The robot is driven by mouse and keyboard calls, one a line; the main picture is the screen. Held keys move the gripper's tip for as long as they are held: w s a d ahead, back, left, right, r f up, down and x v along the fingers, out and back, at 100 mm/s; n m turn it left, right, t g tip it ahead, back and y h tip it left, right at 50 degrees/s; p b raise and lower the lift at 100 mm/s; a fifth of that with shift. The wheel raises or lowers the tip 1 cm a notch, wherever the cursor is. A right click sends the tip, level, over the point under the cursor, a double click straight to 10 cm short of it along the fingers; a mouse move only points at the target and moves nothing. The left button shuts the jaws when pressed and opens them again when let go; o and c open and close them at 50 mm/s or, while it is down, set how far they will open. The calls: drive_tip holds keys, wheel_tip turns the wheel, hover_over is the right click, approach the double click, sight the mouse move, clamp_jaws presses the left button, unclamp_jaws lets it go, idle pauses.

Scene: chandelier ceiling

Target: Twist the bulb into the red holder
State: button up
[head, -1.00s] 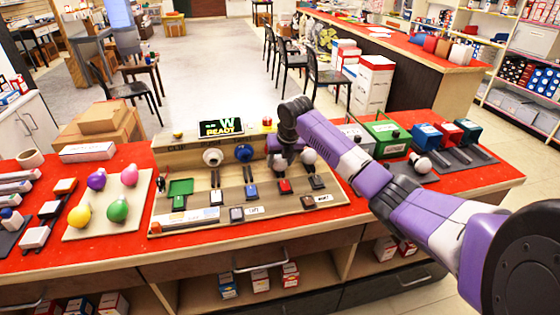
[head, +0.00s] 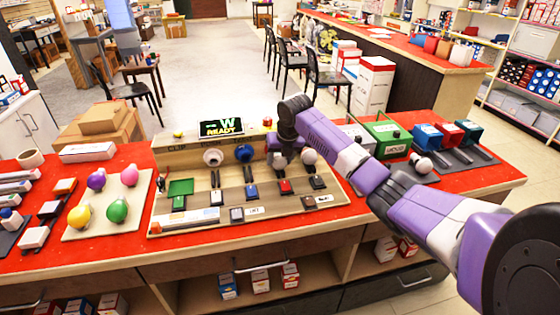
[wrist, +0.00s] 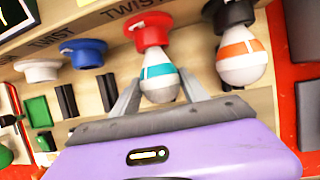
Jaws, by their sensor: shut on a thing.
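The bulb (wrist: 160,76), white with a teal band, sits with its neck at the mouth of the red holder (wrist: 150,28) in the wrist view. My gripper (wrist: 160,90) has one finger on each side of this bulb and is shut on it. How far the base is screwed in is hidden inside the holder. In the head view my gripper (head: 283,158) is at the board's back panel, and my wrist hides most of the red holder.
A black holder with an orange-banded bulb (wrist: 239,55) is close on the right. Blue (wrist: 85,53) and white (wrist: 38,69) holders are on the left, empty. Switches (head: 285,187) stand on the board in front.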

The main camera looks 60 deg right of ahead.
drive_tip(key=shift+w+d, duration=0.1)
drive_tip(key=shift+d, duration=0.05)
drive_tip(key=shift+d+f+t+y, duration=0.1)
drive_tip(key=shift+t+y, duration=0.2)
drive_tip(key=shift+t, duration=0.2)
drive_tip(key=shift+t+y+b, duration=0.3)
drive_tip(key=shift+b, duration=0.05)
drive_tip(key=shift+s+d+m+t+y+b, duration=0.15)
drive_tip(key=shift+m+t+y+b, duration=0.25)
drive_tip(key=shift+t+y+b, duration=0.4)
idle(1.3)
drive_tip(key=o, duration=1.4)
